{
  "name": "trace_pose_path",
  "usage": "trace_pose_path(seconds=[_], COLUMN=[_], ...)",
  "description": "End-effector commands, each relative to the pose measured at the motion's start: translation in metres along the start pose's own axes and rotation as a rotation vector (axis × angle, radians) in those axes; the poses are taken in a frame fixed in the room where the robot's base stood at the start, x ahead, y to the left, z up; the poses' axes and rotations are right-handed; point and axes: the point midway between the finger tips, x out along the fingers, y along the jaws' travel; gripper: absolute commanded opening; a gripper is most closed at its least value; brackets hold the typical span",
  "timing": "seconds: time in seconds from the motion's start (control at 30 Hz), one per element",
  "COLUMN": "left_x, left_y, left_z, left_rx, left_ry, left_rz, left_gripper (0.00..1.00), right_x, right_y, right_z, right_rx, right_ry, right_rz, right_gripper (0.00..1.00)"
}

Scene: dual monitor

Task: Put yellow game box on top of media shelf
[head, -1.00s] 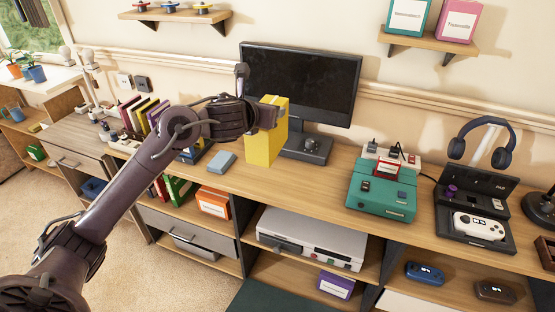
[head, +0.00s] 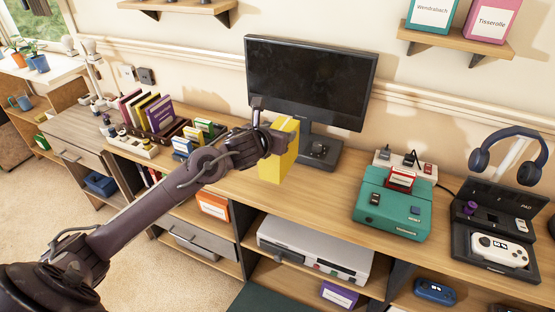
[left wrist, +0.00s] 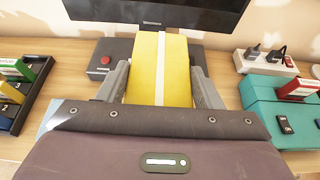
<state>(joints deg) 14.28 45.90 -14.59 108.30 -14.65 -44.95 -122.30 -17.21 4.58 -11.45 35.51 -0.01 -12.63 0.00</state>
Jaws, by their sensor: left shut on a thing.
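The yellow game box (head: 284,158) stands upright in front of the monitor base. My left gripper (head: 274,141) is shut on its upper part. I cannot tell whether the box touches the desktop. In the left wrist view, the yellow box (left wrist: 162,68), with a white stripe, sits between the two grey fingers (left wrist: 160,88). No shelf in view is marked as the media shelf; a wall shelf (head: 455,40) at the upper right bears a teal box and a pink box. My right gripper is out of view.
The black monitor (head: 310,80) stands behind the yellow box. A teal console (head: 393,203) and headphones (head: 505,150) are to the right. Books (head: 150,112) and small cases stand to the left. Bare desktop (head: 320,205) lies between box and console.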

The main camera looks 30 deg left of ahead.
Motion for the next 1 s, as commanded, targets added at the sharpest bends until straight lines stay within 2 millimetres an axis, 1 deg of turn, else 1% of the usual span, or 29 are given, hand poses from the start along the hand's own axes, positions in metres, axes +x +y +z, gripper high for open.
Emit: trace_pose_path(seconds=[0.03, 0.1, 0.3, 0.4, 0.53, 0.63, 0.87, 0.97, 1.0], left_x=[0.005, 0.009, 0.016, 0.021, 0.029, 0.031, 0.031, 0.032, 0.032], left_y=[-0.001, 0.0, 0.0, -0.001, 0.0, 0.0, 0.0, 0.0, 0.0], left_z=[-0.012, -0.022, -0.037, -0.052, -0.068, -0.073, -0.073, -0.076, -0.075], left_rx=[-0.004, -0.002, -0.001, -0.001, -0.003, -0.001, 0.0, 0.001, 0.001], left_ry=[0.002, 0.001, -0.002, 0.002, -0.001, -0.003, -0.004, -0.004, -0.002], left_rz=[-0.002, -0.001, -0.001, -0.001, -0.001, -0.001, -0.001, -0.001, -0.001], left_gripper=[0.18, 0.18, 0.18, 0.18, 0.18, 0.18, 0.18, 0.18, 0.65], right_x=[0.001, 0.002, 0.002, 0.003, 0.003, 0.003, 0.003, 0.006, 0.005], right_y=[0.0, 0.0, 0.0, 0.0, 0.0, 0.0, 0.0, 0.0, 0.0], right_z=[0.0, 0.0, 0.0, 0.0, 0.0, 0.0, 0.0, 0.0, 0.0], right_rx=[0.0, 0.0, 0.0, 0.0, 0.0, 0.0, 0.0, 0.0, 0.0], right_ry=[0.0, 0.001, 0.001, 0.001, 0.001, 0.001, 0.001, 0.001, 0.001], right_rz=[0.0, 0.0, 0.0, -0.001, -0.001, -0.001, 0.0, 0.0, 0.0], right_gripper=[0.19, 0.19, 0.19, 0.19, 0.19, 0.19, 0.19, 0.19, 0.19])
